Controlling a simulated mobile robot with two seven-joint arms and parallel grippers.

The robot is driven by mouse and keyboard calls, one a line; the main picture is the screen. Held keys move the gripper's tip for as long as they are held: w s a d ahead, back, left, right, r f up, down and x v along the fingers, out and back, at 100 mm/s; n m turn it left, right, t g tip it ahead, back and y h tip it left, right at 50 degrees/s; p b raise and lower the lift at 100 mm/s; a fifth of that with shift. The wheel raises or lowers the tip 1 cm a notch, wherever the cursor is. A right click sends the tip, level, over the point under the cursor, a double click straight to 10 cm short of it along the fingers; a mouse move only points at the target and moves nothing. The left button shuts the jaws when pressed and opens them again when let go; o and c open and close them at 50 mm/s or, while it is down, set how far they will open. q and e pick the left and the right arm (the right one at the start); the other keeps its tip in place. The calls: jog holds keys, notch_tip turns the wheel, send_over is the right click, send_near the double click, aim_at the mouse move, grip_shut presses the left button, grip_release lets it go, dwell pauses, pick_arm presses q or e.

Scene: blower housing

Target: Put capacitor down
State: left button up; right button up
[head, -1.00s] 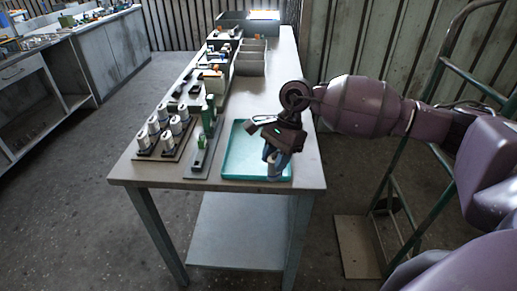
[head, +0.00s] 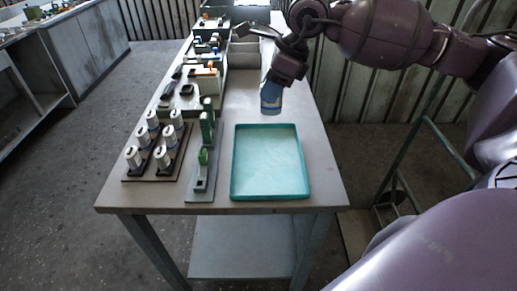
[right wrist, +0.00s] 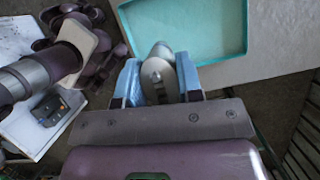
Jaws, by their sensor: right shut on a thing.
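My right gripper (head: 271,98) is high above the table, just beyond the far edge of the teal tray (head: 236,165) in the head view. Its blue fingers point down. In the right wrist view the fingers (right wrist: 158,82) are shut on a silver, rounded capacitor (right wrist: 158,70). In the head view the fingers mostly hide the capacitor. The tray lies flat and empty on the near right part of the table; its rim also shows in the right wrist view (right wrist: 185,61). My left gripper is not in the head view.
A dark rack with several white cylinders (head: 152,120) stands left of the tray. A grey strip with green parts (head: 203,158) lies between them. The tabletop right of the tray is clear.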

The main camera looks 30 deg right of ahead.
aim_at(271, 110)
notch_tip(271, 110, down, 6)
jog(key=shift+s+r, duration=0.1)
jog(key=shift+s, duration=0.05)
jog(key=f, duration=1.4)
jog(key=shift+w+f, duration=0.1)
jog(key=shift+w, duration=0.1)
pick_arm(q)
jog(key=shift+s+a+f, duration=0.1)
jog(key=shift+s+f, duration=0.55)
pick_arm(e)
jog(key=shift+f, duration=0.15)
jog(key=o, duration=0.8)
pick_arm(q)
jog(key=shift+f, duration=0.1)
